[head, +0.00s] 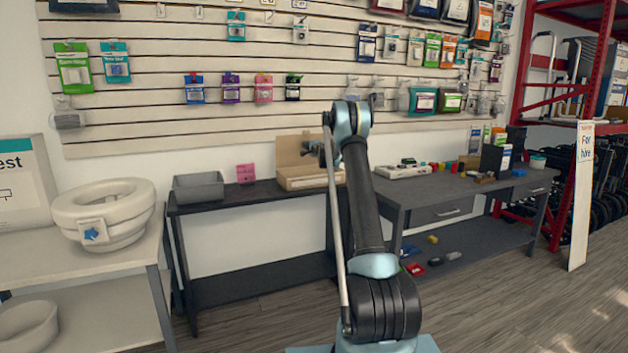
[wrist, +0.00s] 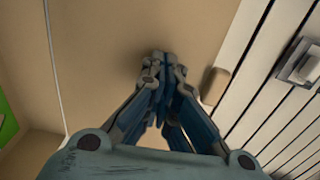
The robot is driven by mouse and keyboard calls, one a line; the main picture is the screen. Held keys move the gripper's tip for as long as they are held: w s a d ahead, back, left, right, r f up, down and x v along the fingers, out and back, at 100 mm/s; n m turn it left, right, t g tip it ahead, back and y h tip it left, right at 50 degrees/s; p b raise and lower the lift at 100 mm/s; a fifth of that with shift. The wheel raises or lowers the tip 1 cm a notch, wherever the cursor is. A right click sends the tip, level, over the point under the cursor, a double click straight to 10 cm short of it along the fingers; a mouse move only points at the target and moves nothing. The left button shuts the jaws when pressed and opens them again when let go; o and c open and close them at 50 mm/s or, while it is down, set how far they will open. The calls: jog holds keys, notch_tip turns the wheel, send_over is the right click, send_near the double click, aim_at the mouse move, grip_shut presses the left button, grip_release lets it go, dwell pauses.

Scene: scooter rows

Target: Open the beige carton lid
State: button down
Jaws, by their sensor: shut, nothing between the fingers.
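The beige carton (head: 305,182) stands on the dark table against the wall. Its lid (head: 290,150) is raised, standing up at the back of the carton. My gripper (head: 312,149) is in front of the raised lid, above the carton, partly hidden by my own arm. In the wrist view a broad beige surface, apparently the lid (wrist: 100,50), fills much of the picture behind my gripper (wrist: 160,55). The fingers are together with nothing between them; whether their tips touch the lid I cannot tell. The carton's inside is mostly hidden.
A grey bin (head: 199,187) and a pink packet (head: 246,173) stand left of the carton. A white tray (head: 403,171) and small coloured items are on the table to the right. A slatted wall (head: 220,120) with hanging packets rises behind.

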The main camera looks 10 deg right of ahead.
jog(key=shift+x, duration=1.05)
jog(key=v, duration=1.4)
dwell(0.4)
jog(key=shift+r, duration=0.1)
